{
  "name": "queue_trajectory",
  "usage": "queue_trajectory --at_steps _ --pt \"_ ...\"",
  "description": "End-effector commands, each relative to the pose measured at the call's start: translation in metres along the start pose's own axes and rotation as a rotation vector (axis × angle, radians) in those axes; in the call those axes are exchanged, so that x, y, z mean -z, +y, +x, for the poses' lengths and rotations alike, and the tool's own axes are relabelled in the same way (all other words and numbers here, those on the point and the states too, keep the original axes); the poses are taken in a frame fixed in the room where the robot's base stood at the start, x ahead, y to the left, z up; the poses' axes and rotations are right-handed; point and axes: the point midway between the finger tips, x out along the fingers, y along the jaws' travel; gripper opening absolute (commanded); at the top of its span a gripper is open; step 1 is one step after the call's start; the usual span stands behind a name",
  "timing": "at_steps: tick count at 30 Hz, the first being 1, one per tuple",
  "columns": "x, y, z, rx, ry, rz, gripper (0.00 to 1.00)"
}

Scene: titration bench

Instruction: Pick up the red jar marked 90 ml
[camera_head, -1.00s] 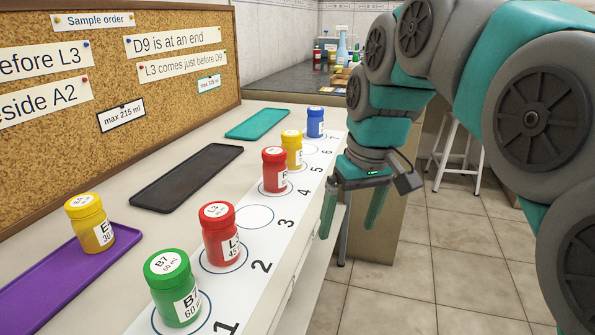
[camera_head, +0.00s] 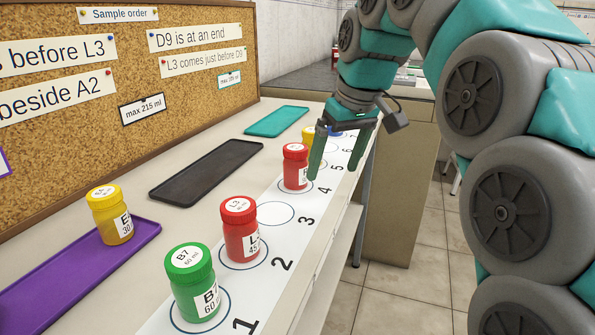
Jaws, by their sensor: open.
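Two red jars stand in the numbered row. The nearer red jar (camera_head: 240,232), marked L3 and apparently 45 ml, is on spot 2. The farther red jar (camera_head: 295,167) is on spot 4; its label is turned partly away and I cannot read its volume. My gripper (camera_head: 334,173) is open and empty, fingers pointing down, just to the right of the farther red jar. The left finger looks close beside that jar; I cannot tell whether they touch.
A green jar (camera_head: 192,285) stands on spot 1; spot 3 (camera_head: 275,213) is empty. A yellow jar (camera_head: 308,136) and a blue jar (camera_head: 335,132) are partly hidden behind my gripper. Another yellow jar (camera_head: 110,215) stands on the purple tray (camera_head: 60,286). Black (camera_head: 205,172) and teal (camera_head: 277,121) trays are empty.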

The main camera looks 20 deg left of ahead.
Motion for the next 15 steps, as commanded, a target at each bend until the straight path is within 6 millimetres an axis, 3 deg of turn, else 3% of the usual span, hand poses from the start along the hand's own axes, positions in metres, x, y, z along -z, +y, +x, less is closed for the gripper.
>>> queue_trajectory --at_steps 3,6,15 --pt "0.035 -0.016 -0.003 0.01 0.041 -0.079 0.96" --pt "0.055 -0.027 -0.008 0.013 0.072 -0.128 0.96" --pt "0.077 -0.043 -0.012 0.019 0.107 -0.196 0.96"
